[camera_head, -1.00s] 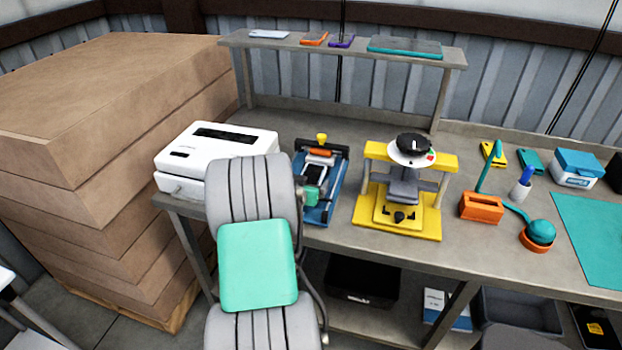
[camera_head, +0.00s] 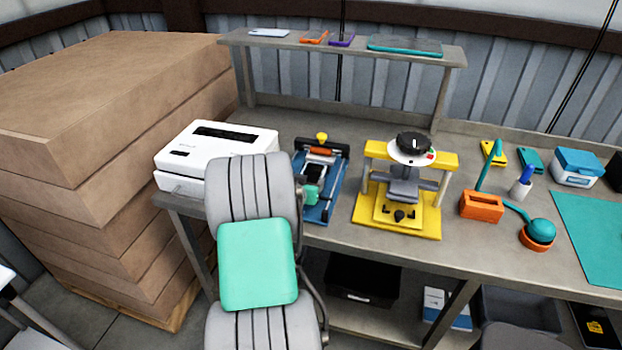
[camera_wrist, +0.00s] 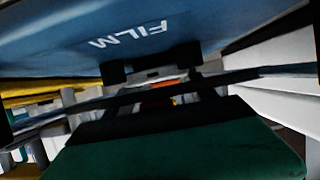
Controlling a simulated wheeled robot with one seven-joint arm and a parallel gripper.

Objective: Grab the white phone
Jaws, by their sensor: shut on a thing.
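A blue jig (camera_head: 328,205) stands on the workbench between a white machine and a yellow press. A small phone with pale edges and a dark face (camera_head: 315,171) lies in it, which I take as the white phone. My gripper (camera_wrist: 155,74) is at the jig's front, shut on the phone as far as I can tell; the contact is dark and unclear. The blue jig plate lettered FILM (camera_wrist: 140,35) fills the top of the wrist view. My arm hides most of the gripper in the head view. Another pale phone (camera_head: 269,33) lies on the raised shelf.
The white machine (camera_head: 190,165) is close on the left, the yellow press (camera_head: 400,220) close on the right. Orange, purple and teal devices lie on the shelf (camera_head: 345,50). Stacked cartons (camera_head: 90,120) stand left of the bench. Bins sit below.

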